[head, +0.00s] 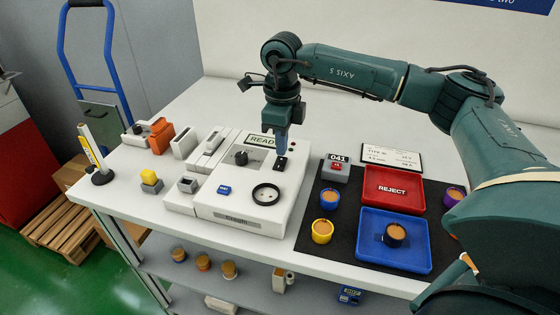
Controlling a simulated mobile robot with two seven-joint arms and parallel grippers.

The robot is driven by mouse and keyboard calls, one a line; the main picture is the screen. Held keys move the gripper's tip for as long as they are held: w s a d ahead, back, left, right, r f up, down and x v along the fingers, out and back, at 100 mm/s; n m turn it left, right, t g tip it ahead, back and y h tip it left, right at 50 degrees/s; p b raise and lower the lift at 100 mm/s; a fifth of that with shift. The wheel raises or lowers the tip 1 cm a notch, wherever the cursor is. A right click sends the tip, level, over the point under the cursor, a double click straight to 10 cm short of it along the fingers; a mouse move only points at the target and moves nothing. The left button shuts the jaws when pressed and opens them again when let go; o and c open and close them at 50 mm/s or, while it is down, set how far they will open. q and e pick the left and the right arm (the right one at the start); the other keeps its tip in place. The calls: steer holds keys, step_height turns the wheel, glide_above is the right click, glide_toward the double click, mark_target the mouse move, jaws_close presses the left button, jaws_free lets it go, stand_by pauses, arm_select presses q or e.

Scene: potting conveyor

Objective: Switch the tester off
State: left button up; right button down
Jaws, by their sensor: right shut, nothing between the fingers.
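The tester (240,218) is a white box on the table, left of the black mat. Its top carries a display reading READY (262,140), a dark knob (240,158), a small black switch (281,163), a blue label and a round black-ringed socket (266,194). A small red light (293,144) shows beside the display. My right gripper (281,153) points straight down, shut and empty, with its tips right at or just above the black switch. Whether they touch it I cannot tell. The switch position is too small to read. My left gripper is out of view.
Right of the tester lie a red REJECT tray (393,205), a blue tray (420,258) with a dark pot (395,235), blue and yellow pots, and a counter reading 041 (336,169). Small fixtures and a yellow-topped block (150,180) stand at left. A lower shelf holds several pots.

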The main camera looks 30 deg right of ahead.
mark_target(282, 159)
steer(key=shift+f+b, duration=0.6)
steer(key=shift+f, duration=0.35)
stand_by(0.7)
steer(key=shift+r+p, duration=2.65)
steer(key=shift+r, duration=0.95)
steer(key=shift+f, duration=0.1)
